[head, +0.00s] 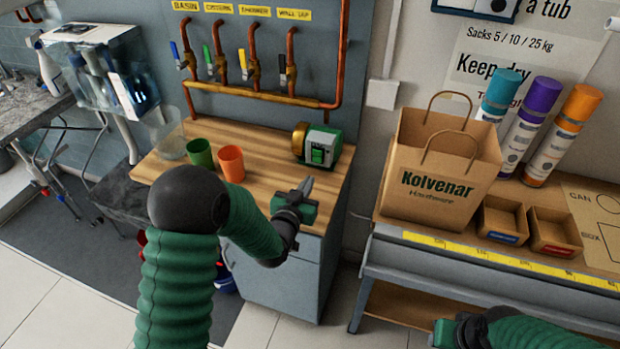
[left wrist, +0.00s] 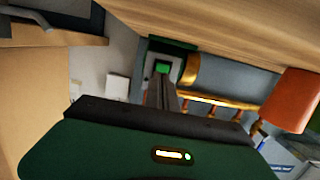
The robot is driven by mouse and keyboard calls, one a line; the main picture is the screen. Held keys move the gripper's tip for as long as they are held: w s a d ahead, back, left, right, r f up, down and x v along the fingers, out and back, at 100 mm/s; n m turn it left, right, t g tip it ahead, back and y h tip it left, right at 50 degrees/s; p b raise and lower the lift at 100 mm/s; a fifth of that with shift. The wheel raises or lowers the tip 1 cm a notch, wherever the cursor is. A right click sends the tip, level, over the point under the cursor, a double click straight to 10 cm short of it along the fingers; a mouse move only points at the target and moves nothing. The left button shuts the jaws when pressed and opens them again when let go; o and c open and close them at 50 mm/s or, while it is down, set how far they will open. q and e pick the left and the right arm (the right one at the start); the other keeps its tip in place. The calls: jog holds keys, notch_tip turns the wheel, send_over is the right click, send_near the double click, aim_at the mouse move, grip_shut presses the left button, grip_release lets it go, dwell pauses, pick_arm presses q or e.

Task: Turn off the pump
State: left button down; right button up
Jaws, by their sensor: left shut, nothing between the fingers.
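The pump (head: 322,146) is a small green and grey unit with a brass round end, standing on the wooden worktop (head: 262,140) against the pipe board. In the left wrist view the pump's green switch (left wrist: 162,67) shows just beyond the fingertips. My left gripper (head: 306,186) is shut and empty, in front of the pump and close to the worktop's front right edge. Its shut fingers (left wrist: 163,92) point toward the switch, and whether they touch it cannot be told. My right gripper (head: 440,334) is partly in view at the bottom right, its fingers not clear.
A green cup (head: 200,153), an orange cup (head: 231,164) and a clear container (head: 168,140) stand left of the pump. Copper pipes (head: 260,97) with several coloured valve handles run behind. A paper bag (head: 436,180) stands on the right bench (head: 400,228).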

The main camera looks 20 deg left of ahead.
pick_arm(q)
jog(key=s, duration=0.6)
jog(key=shift+s+a+f, duration=0.1)
jog(key=shift+s+a, duration=0.1)
jog(key=shift+w+f, duration=0.1)
jog(key=shift+f, duration=0.1)
jog(key=shift+r, duration=0.15)
